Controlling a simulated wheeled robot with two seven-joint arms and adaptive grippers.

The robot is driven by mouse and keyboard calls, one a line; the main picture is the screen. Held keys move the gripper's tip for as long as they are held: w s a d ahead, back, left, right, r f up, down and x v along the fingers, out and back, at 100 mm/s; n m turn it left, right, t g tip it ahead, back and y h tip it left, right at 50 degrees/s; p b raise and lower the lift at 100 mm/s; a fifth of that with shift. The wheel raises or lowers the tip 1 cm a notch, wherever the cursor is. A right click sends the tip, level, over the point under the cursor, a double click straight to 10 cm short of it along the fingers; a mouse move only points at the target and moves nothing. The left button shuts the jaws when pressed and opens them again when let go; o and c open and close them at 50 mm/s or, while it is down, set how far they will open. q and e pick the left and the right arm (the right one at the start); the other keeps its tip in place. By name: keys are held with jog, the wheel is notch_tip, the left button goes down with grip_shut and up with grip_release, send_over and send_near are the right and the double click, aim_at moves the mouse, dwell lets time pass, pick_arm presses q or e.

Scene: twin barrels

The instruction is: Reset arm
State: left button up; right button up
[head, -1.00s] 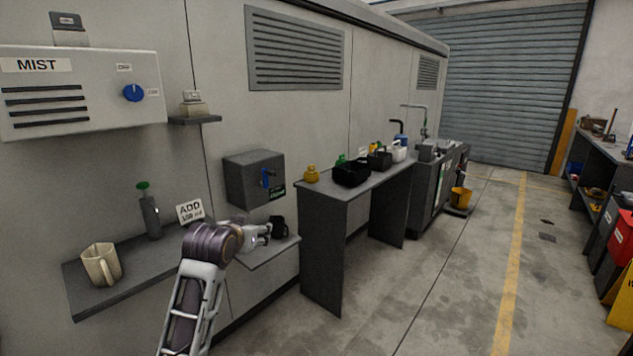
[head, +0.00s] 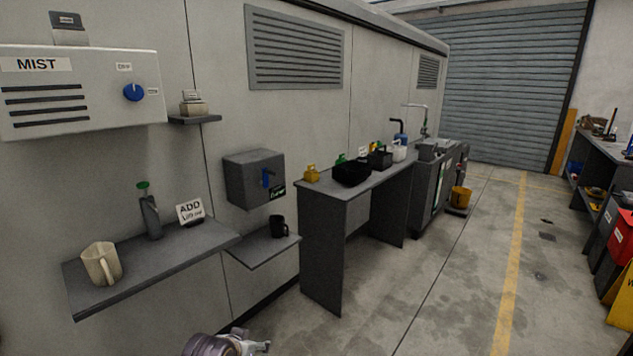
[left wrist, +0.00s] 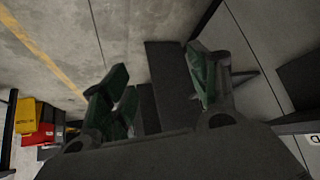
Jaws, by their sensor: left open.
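My left gripper (head: 252,345) shows at the bottom edge of the head view, below the shelves, with most of its arm out of the picture. In the left wrist view its two green-padded fingers stand apart, and the gripper (left wrist: 158,85) is open with nothing between them. Its fingers are clear of the shelves and mugs. My right gripper is in neither view.
A beige mug (head: 102,265), a grey bottle with a green top (head: 150,215) and a sign (head: 190,210) stand on the left shelf (head: 150,275). A black mug (head: 279,227) stands on the lower shelf (head: 262,248).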

pick_arm(q)
jog(key=s+a+f+g+p, duration=0.2)
jog(key=s+f+g+p, duration=0.65)
jog(key=s+f, duration=1.65)
pick_arm(e)
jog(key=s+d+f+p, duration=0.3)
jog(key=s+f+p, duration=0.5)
jog(key=p, duration=0.3)
pick_arm(q)
jog(key=s+a+t+p, duration=0.1)
jog(key=s+a+p, duration=0.2)
jog(key=s+p, duration=0.4)
jog(key=s+a+t+y+p, duration=0.1)
jog(key=s+a+p, duration=0.3)
jog(key=s, duration=1)
jog(key=p, duration=0.3)
jog(key=shift+s+a+r, duration=0.15)
jog(key=shift+s+r, duration=0.2)
jog(key=shift+s, duration=0.05)
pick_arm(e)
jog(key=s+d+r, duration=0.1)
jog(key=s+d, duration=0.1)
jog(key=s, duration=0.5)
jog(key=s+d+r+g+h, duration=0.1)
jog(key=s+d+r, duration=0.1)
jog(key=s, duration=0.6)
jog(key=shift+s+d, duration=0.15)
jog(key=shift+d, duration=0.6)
